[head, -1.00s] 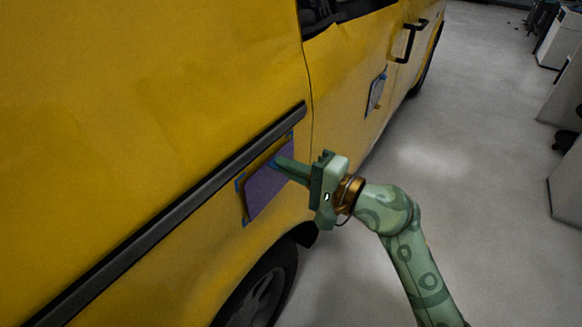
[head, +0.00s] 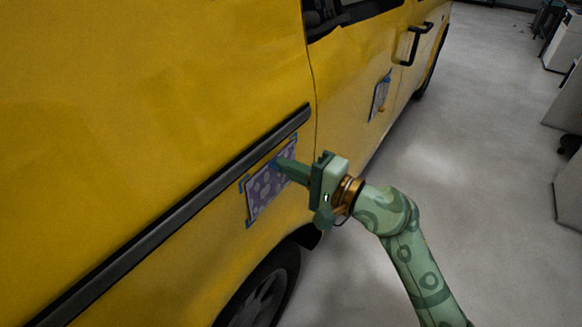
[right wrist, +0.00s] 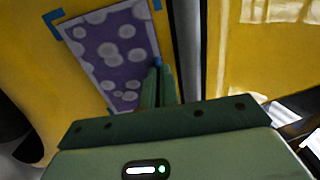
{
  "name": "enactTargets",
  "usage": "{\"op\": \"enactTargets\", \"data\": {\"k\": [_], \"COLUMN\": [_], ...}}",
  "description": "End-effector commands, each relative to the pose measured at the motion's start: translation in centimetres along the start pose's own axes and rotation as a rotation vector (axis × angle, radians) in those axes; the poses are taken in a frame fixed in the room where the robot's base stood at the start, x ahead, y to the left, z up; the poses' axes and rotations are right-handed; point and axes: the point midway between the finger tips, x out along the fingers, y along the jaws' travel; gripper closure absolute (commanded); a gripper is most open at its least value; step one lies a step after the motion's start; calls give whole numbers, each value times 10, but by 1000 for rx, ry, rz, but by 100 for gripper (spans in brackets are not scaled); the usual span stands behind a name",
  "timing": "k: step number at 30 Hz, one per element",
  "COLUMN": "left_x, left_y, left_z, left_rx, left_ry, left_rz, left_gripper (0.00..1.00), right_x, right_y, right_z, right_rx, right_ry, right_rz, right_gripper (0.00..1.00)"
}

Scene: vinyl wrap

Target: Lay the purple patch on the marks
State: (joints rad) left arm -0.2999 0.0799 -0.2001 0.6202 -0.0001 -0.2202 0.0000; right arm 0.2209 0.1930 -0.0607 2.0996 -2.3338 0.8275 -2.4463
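The purple patch (head: 266,190), with pale dots and a pale border, lies against the yellow van's side below the dark trim strip. Blue corner marks (head: 246,224) show close around its corners; the right wrist view also shows the patch (right wrist: 108,50) with a blue mark (right wrist: 54,17) just outside one corner. My right gripper (head: 277,164) reaches in from the right to the patch's upper edge. Its narrow fingers (right wrist: 158,78) are close together around a small blue piece at that edge, and they hide part of the patch. My left gripper is not in view.
The dark trim strip (head: 190,205) runs just above the patch. A wheel (head: 262,298) is below it. Another patch with blue marks (head: 380,94) is on the door farther along, near a black handle (head: 411,46).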

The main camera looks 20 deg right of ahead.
Motion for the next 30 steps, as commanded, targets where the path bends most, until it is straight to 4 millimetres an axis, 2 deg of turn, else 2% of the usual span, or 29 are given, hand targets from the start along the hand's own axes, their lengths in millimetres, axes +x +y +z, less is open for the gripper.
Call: {"op": "enactTargets", "data": {"k": [12,15,25,30], "left_x": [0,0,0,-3], "left_y": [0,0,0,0], "left_z": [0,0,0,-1], "left_rx": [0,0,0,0], "left_ry": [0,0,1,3], "left_rz": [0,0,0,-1], "left_gripper": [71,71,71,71], "right_x": [0,0,-3,-29], "right_y": [0,0,0,0], "right_z": [0,0,0,0], "right_rx": [1,1,0,-3], "right_ry": [-1,-1,1,0], "right_rz": [-1,-1,0,4], "right_gripper": [100,72,72,72]}}
